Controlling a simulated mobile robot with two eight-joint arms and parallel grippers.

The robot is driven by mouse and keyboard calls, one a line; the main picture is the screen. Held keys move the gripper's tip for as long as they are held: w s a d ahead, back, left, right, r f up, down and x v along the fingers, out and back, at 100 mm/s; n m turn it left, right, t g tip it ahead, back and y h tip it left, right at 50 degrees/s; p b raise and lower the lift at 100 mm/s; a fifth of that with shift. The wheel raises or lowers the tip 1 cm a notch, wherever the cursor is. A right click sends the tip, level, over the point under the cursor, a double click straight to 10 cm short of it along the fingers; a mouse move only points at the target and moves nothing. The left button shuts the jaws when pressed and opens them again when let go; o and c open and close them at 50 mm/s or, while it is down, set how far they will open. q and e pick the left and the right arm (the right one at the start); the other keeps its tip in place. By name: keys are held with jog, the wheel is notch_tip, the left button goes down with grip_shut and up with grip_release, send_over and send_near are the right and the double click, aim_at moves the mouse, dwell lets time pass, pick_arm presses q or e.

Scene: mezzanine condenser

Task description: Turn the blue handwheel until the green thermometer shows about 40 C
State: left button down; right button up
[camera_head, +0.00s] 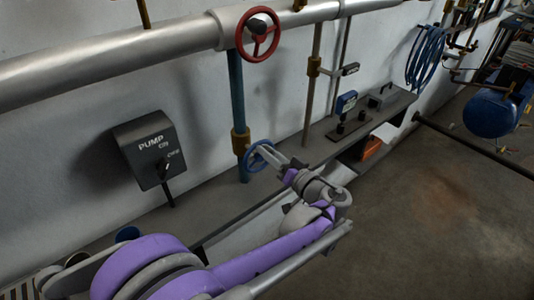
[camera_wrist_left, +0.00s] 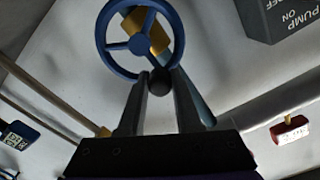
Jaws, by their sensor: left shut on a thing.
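The blue handwheel (camera_head: 254,163) sits on a blue vertical pipe by the wall, and it also fills the upper middle of the left wrist view (camera_wrist_left: 108,48). My left gripper (camera_head: 272,156) reaches it from the right. In the left wrist view my two fingers (camera_wrist_left: 159,84) are at the near rim, closed around the wheel's dark round knob. I cannot make out a green thermometer in either view.
A red handwheel (camera_head: 267,53) is on the thick pipe above. A pump switch box (camera_head: 150,150) hangs on the wall at left. A blue-framed gauge (camera_head: 346,102) stands on the shelf (camera_head: 398,104) at right. The floor (camera_head: 440,200) on the right is open.

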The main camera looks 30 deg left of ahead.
pick_arm(q)
jog(key=shift+w, duration=0.1)
dwell(0.4)
jog(key=c, duration=0.6)
grip_release()
jog(key=v, duration=1.1)
